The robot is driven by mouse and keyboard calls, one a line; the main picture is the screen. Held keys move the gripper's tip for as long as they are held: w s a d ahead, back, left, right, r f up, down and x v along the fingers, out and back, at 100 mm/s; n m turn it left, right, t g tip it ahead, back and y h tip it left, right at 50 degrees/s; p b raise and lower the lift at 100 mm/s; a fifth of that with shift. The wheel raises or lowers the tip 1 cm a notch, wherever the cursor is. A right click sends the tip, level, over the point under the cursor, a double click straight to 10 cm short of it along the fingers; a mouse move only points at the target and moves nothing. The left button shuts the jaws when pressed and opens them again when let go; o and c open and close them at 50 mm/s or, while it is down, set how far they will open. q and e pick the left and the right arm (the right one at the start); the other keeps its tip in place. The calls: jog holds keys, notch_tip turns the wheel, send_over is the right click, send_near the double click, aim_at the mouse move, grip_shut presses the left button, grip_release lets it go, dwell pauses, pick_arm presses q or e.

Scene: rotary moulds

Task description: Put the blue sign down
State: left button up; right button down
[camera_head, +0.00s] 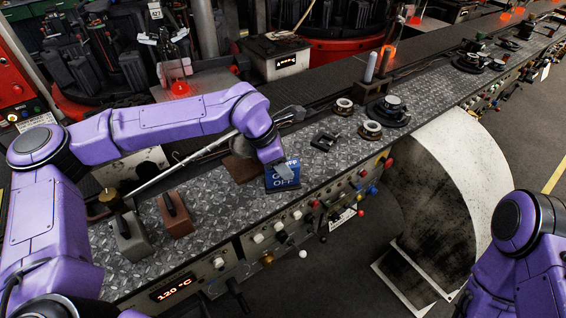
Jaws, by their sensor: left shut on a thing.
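The blue sign (270,181) has white lettering, of which "OFF" can be read. It is upright or nearly so at the front edge of the metal bench top (225,222). My left gripper (284,171) comes down over it from above and is shut on it, covering part of its face. I cannot tell whether the sign's lower edge touches the bench. My right arm (518,240) shows at the right edge, but its gripper is out of view.
A brown block (240,168) lies just left of the sign. A long metal rod (190,160) lies behind my left gripper. A black clamp (325,141) and several round fittings (370,130) stand to the right. Knobs and buttons line the bench front.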

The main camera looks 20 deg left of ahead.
pick_arm(q)
jog(key=o, duration=1.1)
jog(key=shift+s, duration=0.1)
jog(key=b+v, duration=0.1)
jog(key=v, duration=1.1)
jog(key=shift+r, duration=0.1)
